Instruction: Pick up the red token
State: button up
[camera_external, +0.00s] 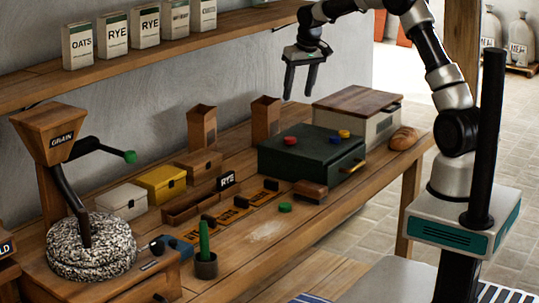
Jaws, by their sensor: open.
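The red token (291,140) is a small flat disc lying on top of the dark green box (283,157), between a blue token (332,139) and a yellow token (344,134)-side group to its right and the box's left edge. My gripper (301,95) is open and empty. Its two dark fingers point down, above the green box and apart from the tokens. No token is hidden by the arm in this view.
A green token (285,207) lies on the bench. A wooden box (310,191), a bread loaf (404,138) and a wood-lidded bin (382,127) stand near the green box. Upright wooden holders (265,119) stand behind it. A shelf (160,51) runs along the wall.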

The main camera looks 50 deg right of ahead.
send_over(290, 138)
jog(key=s+a, duration=0.1)
jog(key=s, duration=0.1)
jog(key=f, duration=1)
jog(key=shift+w+a+p, duration=0.1)
jog(key=shift+w+p, duration=0.1)
jog(key=shift+p, duration=0.1)
jog(key=shift+s+p+x, duration=0.15)
jog(key=shift+p+x, duration=0.05)
jog(key=shift+x, duration=1.2)
jog(key=shift+s+p+x, duration=0.15)
jog(key=shift+p+x, duration=0.05)
jog(key=shift+x, duration=1.15)
jog(key=shift+f, duration=0.1)
jog(key=shift+c, duration=0.4)
jog(key=c, duration=1)
